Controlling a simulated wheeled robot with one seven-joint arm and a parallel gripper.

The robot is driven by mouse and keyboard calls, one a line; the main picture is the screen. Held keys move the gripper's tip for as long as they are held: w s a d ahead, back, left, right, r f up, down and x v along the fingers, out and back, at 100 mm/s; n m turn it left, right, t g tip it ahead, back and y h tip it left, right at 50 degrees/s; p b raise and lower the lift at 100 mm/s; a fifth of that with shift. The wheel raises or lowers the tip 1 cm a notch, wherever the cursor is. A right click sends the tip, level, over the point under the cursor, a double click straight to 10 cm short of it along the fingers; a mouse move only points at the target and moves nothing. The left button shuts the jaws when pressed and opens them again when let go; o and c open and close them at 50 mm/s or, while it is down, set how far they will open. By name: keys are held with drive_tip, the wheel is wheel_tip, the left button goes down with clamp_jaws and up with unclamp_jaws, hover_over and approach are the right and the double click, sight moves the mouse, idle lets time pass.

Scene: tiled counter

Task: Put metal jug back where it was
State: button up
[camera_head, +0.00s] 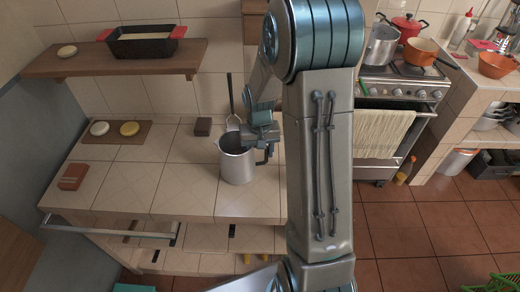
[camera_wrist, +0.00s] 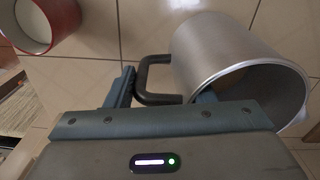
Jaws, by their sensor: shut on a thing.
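The metal jug (camera_head: 237,166) is a grey, open-topped cylinder with a dark handle. It is upright over the front part of the tiled counter; I cannot tell whether its base touches the tiles. My gripper (camera_head: 262,139) is at the jug's upper right side, shut on it. In the wrist view the jug (camera_wrist: 225,50) fills the upper right, its dark handle (camera_wrist: 146,78) pointing left. My gripper (camera_wrist: 163,92) has one finger by the handle and the other at the jug's rim, partly hidden by the jug.
A red container (camera_wrist: 42,22) shows in the wrist view. A stove (camera_head: 395,95) with pots stands right. A shelf (camera_head: 110,62) is above.

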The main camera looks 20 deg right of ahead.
drive_tip(key=shift+f, duration=0.2)
drive_tip(key=shift+f+b, duration=0.15)
drive_tip(key=shift+b, duration=0.15)
drive_tip(key=o, duration=1.4)
drive_tip(key=shift+c, duration=0.2)
drive_tip(key=shift+r, duration=0.25)
wheel_tip(320, 180, up, 11)
drive_tip(key=s+a+r+n+t, duration=0.1)
drive_tip(key=s+a+r, duration=0.2)
drive_tip(key=s, duration=0.6)
drive_tip(key=s+a+r+n+t, duration=0.1)
drive_tip(key=s+a+r+t, duration=0.1)
drive_tip(key=s, duration=0.8)
drive_tip(key=shift+a+r+n+b, duration=0.3)
drive_tip(key=shift+a+r+b, duration=0.1)
drive_tip(key=shift+a+r, duration=0.35)
